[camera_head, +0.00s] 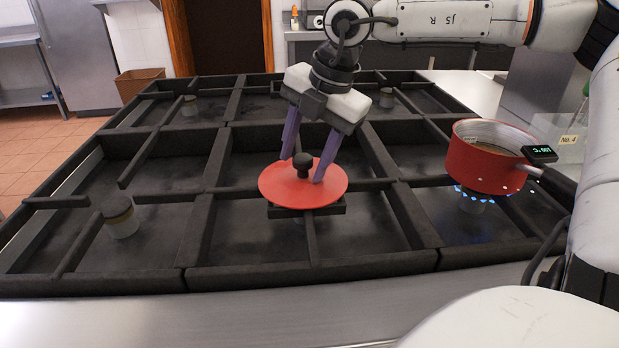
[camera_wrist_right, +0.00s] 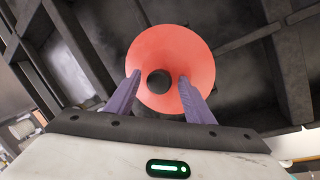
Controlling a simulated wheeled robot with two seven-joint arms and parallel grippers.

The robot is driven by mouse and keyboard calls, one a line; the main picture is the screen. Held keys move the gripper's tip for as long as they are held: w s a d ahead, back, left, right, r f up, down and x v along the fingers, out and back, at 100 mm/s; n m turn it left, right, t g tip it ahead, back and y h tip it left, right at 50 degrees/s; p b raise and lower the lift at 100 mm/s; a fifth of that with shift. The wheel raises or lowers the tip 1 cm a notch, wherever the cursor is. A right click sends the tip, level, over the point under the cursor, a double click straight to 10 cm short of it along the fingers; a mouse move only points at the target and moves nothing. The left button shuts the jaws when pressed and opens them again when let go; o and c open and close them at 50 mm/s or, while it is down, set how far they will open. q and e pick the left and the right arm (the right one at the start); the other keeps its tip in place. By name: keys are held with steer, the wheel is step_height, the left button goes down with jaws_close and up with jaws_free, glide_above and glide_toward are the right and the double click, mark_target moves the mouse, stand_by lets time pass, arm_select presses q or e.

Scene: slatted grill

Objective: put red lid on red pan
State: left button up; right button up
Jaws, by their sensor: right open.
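The red lid (camera_head: 275,186) is a flat disc with a black knob (camera_head: 303,161). It lies on the grill at the middle front. My right gripper (camera_head: 306,170) is open, with its two purple fingers on either side of the knob. The right wrist view shows the lid (camera_wrist_right: 171,42) and the knob (camera_wrist_right: 159,82) between the open fingertips (camera_wrist_right: 158,83). I cannot tell whether the fingers touch the lid. The red pan (camera_head: 482,170) stands upright and uncovered on the right burner, over blue flames. My left gripper is out of view.
The black slatted grill (camera_head: 230,272) has raised bars and several burners. A small display (camera_head: 539,153) reading about 100 °C sits by the pan's dark handle. A steel counter edge (camera_head: 180,315) runs along the front.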

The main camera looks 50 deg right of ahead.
mark_target(298, 155)
steer(key=shift+s+f, duration=0.2)
steer(key=shift+f, duration=0.35)
steer(key=shift+a, duration=0.1)
steer(key=c, duration=1)
steer(key=shift+w+r, duration=0.1)
steer(key=shift+r, duration=0.1)
jaws_close()
steer(key=shift+w+r+p, duration=0.15)
steer(key=shift+r+p, duration=1.1)
steer(key=shift+r, duration=1.15)
